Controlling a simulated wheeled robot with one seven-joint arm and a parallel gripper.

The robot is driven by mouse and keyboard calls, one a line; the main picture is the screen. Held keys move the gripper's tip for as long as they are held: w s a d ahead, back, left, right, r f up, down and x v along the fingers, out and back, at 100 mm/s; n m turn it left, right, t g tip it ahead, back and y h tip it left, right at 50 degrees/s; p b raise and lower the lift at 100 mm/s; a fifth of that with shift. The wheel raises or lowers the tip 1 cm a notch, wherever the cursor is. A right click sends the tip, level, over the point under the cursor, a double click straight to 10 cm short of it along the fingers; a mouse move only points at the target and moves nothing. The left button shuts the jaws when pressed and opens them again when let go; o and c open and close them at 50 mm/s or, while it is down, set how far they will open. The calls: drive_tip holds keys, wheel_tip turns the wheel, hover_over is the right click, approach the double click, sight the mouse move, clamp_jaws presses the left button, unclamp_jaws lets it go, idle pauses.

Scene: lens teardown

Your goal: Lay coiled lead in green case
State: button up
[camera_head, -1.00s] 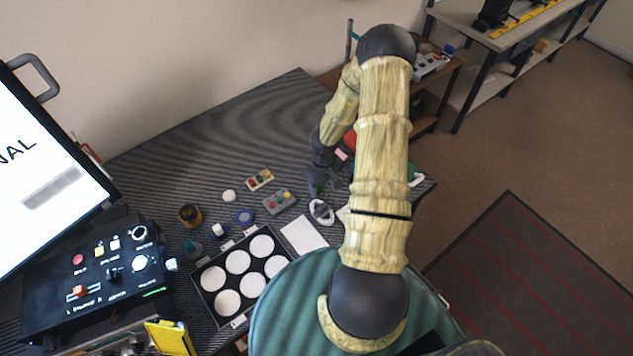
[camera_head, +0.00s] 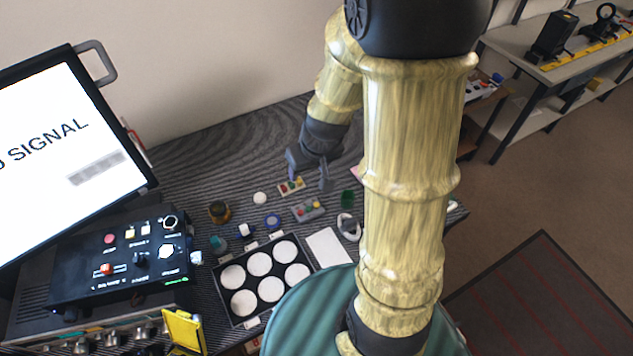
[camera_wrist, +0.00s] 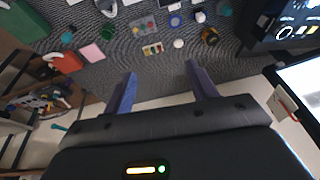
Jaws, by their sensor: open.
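A white coiled lead (camera_head: 348,228) lies on the dark striped table, beside my arm in the head view. It also shows at the top edge of the wrist view (camera_wrist: 107,7), partly cut off. A dark green case (camera_wrist: 28,20) is at the top left of the wrist view, cut by the frame edge. In the head view my arm hides most of that area. My gripper (camera_head: 309,173) is open and empty above the back part of the table, apart from the lead. Its two spread fingers also show in the wrist view (camera_wrist: 161,70).
A black tray with white round pads (camera_head: 238,322), a white card (camera_head: 328,247) and small button blocks (camera_head: 308,209) lie left of the lead. A small green piece (camera_head: 348,198) stands just behind it. A red case (camera_wrist: 65,62) and pink card (camera_wrist: 92,53) lie near the green case.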

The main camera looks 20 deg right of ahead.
drive_tip(key=s+a+r+m, duration=0.1)
drive_tip(key=s+r, duration=0.3)
drive_tip(key=s, duration=0.3)
drive_tip(key=shift+s+g+h, duration=0.3)
drive_tip(key=shift+h, duration=0.1)
drive_tip(key=b+x, duration=0.2)
drive_tip(key=s+b+x, duration=0.1)
drive_tip(key=b+x, duration=0.1)
drive_tip(key=b, duration=0.1)
drive_tip(key=shift+f, duration=0.4)
